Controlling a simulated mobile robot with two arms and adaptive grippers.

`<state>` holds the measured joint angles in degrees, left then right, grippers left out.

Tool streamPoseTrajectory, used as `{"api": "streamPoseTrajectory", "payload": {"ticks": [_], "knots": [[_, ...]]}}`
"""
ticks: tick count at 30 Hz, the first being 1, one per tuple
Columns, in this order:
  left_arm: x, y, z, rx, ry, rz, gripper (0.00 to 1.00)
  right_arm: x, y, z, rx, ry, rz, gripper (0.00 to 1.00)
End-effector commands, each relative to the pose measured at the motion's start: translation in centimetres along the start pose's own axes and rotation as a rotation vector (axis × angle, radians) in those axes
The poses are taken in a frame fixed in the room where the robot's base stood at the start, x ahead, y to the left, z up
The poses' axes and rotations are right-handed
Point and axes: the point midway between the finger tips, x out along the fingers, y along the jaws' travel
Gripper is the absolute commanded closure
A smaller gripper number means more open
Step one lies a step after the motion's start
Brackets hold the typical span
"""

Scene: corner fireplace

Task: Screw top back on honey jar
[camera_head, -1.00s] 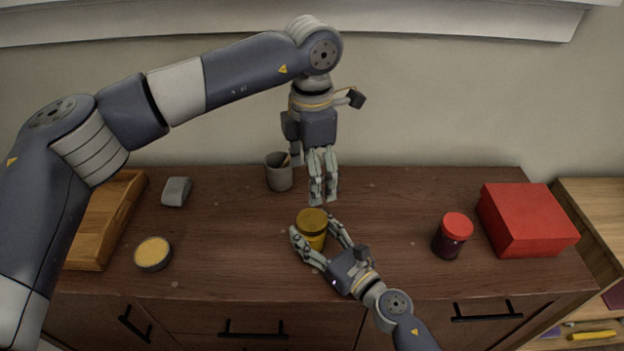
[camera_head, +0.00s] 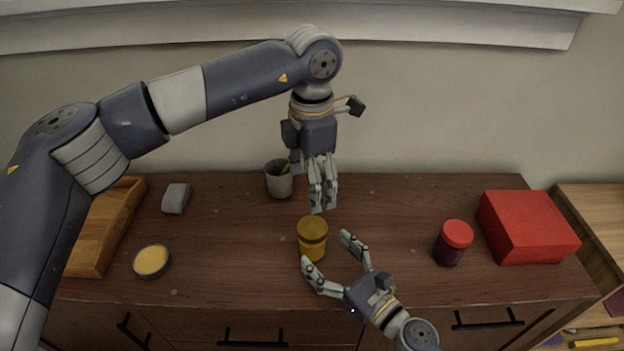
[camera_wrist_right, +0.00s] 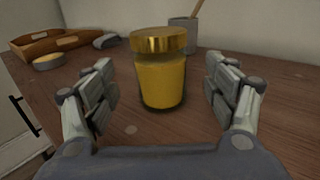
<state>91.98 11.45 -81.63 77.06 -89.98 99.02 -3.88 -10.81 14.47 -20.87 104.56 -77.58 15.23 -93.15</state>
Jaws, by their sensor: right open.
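The honey jar (camera_head: 312,245) stands upright on the dresser top, yellow, with its gold top (camera_head: 312,227) sitting on its mouth. In the right wrist view the jar (camera_wrist_right: 161,82) shows between the two fingers, and its gold top (camera_wrist_right: 159,40) looks level; I cannot tell how tight it is. My right gripper (camera_head: 331,261) is open and empty, just in front of the jar and apart from it. My left gripper (camera_head: 321,208) points down behind and above the jar, with its fingers close together. No object shows between them.
A jar with a red lid (camera_head: 452,243) and a red box (camera_head: 527,227) stand at the right. A grey cup (camera_head: 279,180) stands behind, left of my left gripper. A round yellow tin (camera_head: 152,261), a grey block (camera_head: 175,198) and a wooden tray (camera_head: 104,232) are at the left.

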Motion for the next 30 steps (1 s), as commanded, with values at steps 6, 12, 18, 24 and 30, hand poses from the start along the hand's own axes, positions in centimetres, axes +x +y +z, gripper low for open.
{"api": "streamPoseTrajectory", "payload": {"ticks": [6, 12, 18, 24, 30], "knots": [[0.0, 0.0, 0.0, 0.0, 0.0, 0.0, 0.21, -4.3, 0.0, 0.0, 0.001, 0.001, -0.001, 0.21], [0.0, 0.0, 0.0, 0.0, 0.0, 0.0, 0.21, -6.3, 0.0, 0.0, 0.001, 0.0, -0.001, 0.21], [0.0, 0.0, 0.0, 0.0, 0.0, 0.0, 0.21, -6.7, 0.0, 0.0, -0.001, -0.001, 0.0, 0.21], [0.0, 0.0, 0.0, 0.0, 0.0, 0.0, 0.21, -6.7, 0.0, 0.0, -0.001, -0.001, 0.0, 0.21], [0.0, 0.0, 0.0, 0.0, 0.0, 0.0, 0.21, -6.7, 0.0, 0.0, -0.001, -0.001, 0.0, 0.21]]}}
